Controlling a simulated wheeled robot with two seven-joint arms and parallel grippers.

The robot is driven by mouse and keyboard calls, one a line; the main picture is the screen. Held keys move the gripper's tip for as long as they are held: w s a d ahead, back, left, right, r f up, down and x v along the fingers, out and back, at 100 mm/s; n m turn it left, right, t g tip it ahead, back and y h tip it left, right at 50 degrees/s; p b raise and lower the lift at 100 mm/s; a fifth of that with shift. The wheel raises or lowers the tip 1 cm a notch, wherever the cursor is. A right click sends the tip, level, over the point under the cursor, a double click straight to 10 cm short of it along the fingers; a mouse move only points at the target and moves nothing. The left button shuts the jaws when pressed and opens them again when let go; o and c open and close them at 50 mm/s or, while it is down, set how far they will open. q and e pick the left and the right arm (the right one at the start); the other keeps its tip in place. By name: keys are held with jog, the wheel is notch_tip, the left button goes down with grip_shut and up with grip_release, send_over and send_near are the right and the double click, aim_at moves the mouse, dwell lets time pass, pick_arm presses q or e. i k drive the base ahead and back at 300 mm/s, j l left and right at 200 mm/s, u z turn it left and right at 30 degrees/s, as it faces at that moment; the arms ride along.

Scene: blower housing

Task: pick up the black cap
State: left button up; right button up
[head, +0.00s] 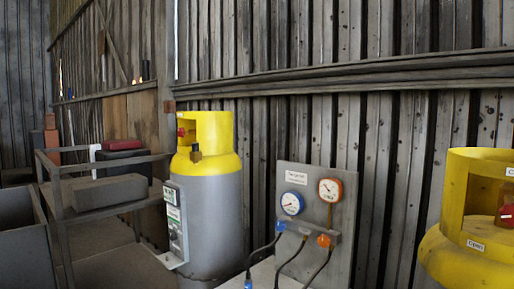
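I cannot make out a black cap in the head view. A grey gas cylinder (215,215) with a yellow top (214,130) stands upright left of the middle. A red knob shows inside its collar, and a small dark brown fitting (196,153) is on its front. A grey gauge panel (336,200) stands to its right, with a blue-rimmed gauge (291,203) and an orange-rimmed gauge (330,190). Black hoses run down from it. Neither of my grippers is in view.
A yellow cylinder (440,262) with a red knob (506,216) stands at the right edge. A metal rack (100,165) at the left holds a grey block (110,193) and a dark case with a red top (121,145). A plank wall closes off the back.

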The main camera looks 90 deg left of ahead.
aim_at(195, 146)
jog(key=u, duration=3.2)
jog(key=i+u, duration=0.25)
jog(key=i, duration=1.85)
